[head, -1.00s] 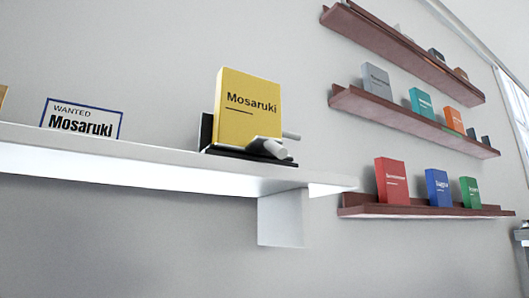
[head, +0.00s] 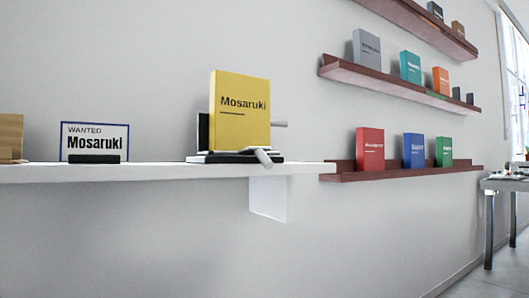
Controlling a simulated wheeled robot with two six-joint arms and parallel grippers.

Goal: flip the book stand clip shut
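A yellow book (head: 242,110) marked "Mosaruki" stands upright on a dark book stand (head: 203,158) on the white shelf. The stand's black back shows at the book's left side. A light grey clip (head: 263,157) with a rounded end sticks out at the front of the stand, low by the book's right side. How the two pieces join is hard to tell. Neither of my grippers is in view.
A white shelf (head: 150,174) runs in from the left on a white bracket (head: 269,197). A "WANTED Mosaruki" sign (head: 94,142) and a wooden object (head: 10,136) stand left of the book. Reddish-brown wall shelves (head: 400,174) with several books are at right. A table (head: 504,184) stands far right.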

